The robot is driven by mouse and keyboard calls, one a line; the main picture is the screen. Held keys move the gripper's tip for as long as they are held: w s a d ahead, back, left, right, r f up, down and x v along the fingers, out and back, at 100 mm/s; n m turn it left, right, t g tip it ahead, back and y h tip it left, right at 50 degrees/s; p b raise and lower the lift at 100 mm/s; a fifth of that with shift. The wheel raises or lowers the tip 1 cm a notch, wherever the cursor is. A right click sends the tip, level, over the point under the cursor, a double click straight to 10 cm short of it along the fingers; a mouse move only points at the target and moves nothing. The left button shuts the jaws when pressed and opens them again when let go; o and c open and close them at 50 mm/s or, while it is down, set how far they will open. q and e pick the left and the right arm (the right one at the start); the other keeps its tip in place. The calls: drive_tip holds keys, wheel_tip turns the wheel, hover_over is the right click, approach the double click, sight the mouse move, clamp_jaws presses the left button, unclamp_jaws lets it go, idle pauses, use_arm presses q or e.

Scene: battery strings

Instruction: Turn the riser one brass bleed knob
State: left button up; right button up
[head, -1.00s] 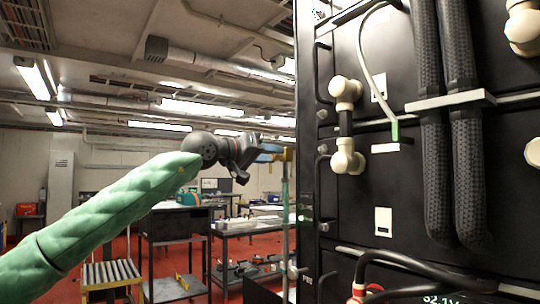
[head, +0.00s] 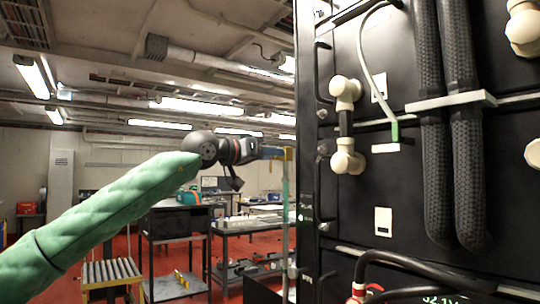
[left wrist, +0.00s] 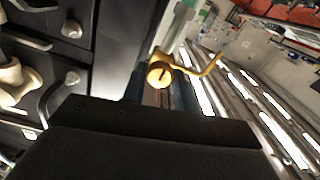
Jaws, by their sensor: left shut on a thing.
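The brass bleed knob (left wrist: 160,74) shows in the left wrist view as a round, slotted brass end with a thin bent brass piece reaching to the right. My left gripper (head: 280,153) is level, pointing right, at the top of a thin upright riser pipe (head: 286,205) beside the black cabinet. Its blue fingers are shut on the knob, which sits between them in the left wrist view. In the head view the knob is mostly hidden by the fingers. My right gripper is in neither view.
The tall black battery cabinet (head: 400,185) fills the right side, with pale pipe elbows (head: 346,90), black handles and thick braided hoses (head: 466,150). A workbench (head: 250,226) and a roller cart (head: 112,270) stand behind, on red floor.

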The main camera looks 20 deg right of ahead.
use_arm(q)
drive_tip(key=shift+f, duration=0.2)
drive_tip(key=o, duration=1)
drive_tip(key=shift+c, duration=0.2)
drive_tip(key=shift+r, duration=0.1)
drive_tip(key=b+v, duration=0.1)
drive_tip(key=v, duration=0.6)
drive_tip(key=shift+a, duration=0.4)
